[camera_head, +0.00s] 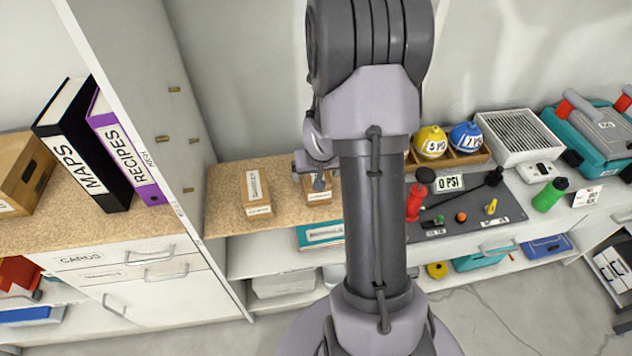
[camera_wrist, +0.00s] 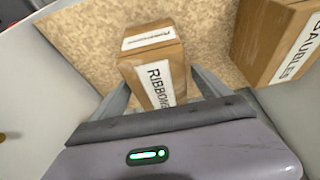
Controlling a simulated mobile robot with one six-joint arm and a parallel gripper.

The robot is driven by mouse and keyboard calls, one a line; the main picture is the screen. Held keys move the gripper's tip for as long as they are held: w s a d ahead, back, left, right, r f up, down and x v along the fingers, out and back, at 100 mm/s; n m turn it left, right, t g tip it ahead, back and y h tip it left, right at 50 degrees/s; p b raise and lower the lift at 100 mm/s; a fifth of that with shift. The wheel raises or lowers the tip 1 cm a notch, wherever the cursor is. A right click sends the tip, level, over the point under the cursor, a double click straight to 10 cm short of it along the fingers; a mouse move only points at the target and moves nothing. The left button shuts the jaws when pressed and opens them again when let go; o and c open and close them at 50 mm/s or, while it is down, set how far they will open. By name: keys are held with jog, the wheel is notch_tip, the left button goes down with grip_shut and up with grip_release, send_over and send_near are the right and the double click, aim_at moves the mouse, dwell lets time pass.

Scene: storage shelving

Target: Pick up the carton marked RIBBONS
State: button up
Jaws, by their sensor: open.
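The RIBBONS carton (camera_wrist: 158,78) is a small brown box with white labels in the wrist view. My gripper (camera_wrist: 160,80) is open, with one finger on each side of the carton's near end. Whether the fingers touch it I cannot tell. In the head view my gripper (camera_head: 318,182) is at the right one of two cartons on the cork-coloured shelf top. It partly hides this carton (camera_head: 322,198), whose label is too small to read there.
The BAUBLES carton (camera_wrist: 270,40) stands close by at the right in the wrist view. In the head view, a second carton (camera_head: 257,192) stands left of my gripper. A tall white panel (camera_head: 160,110) rises further left.

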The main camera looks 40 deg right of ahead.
jog(key=shift+f+b, duration=0.3)
jog(key=shift+b, duration=0.05)
jog(key=shift+c, duration=0.2)
jog(key=c, duration=1.5)
jog(key=shift+r, duration=0.1)
